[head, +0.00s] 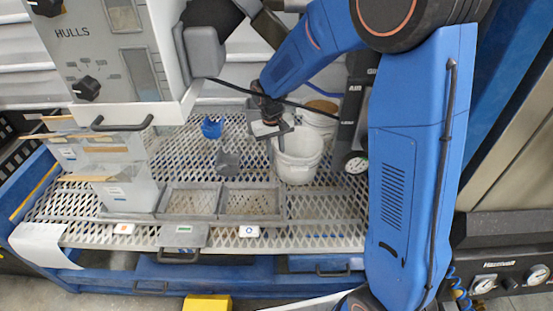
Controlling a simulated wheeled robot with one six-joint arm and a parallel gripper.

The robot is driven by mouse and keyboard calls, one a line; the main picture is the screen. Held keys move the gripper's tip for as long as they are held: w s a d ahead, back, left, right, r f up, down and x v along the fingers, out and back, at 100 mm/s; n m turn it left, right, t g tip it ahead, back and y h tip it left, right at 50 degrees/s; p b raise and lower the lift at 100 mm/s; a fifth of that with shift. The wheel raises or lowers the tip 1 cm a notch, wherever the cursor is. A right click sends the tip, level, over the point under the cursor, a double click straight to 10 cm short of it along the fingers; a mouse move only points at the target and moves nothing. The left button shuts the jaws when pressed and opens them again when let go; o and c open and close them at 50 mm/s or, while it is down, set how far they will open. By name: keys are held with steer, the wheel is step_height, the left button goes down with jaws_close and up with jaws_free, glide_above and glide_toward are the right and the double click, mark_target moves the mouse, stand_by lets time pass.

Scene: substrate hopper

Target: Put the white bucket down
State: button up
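The white bucket (299,161) is upright at the right of the metal mesh bench (195,152), with its open mouth upward. My gripper (277,138) is at the bucket's upper left rim, pointing down, and looks in contact with it or very close. The fingertips are small and partly hidden against the rim, so I cannot tell whether they are closed on it. The bucket's bottom is close to the mesh; I cannot tell whether it touches.
A second whitish bucket (320,114) stands just behind. Grey trays (252,202) lie in front, with a blue scoop (211,127) and grey scoop (227,161) farther left. The HULLS hopper (88,47) overhangs the left.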

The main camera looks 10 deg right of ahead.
steer(key=r, duration=1)
steer(key=shift+s+a+r, duration=0.2)
steer(key=shift+s, duration=0.05)
steer(key=s+d+r+t, duration=0.1)
steer(key=s+d+r, duration=0.25)
steer(key=s, duration=0.45)
steer(key=s+d+r+m+t+y, duration=0.1)
steer(key=s+d+r, duration=0.1)
steer(key=s+d, duration=0.4)
steer(key=s+d+r+t, duration=0.1)
steer(key=s+d+r, duration=0.2)
steer(key=s, duration=0.6)
steer(key=s+d+f+t, duration=0.1)
steer(key=s+d, duration=0.1)
steer(key=s, duration=0.7)
steer(key=shift+f+t, duration=0.4)
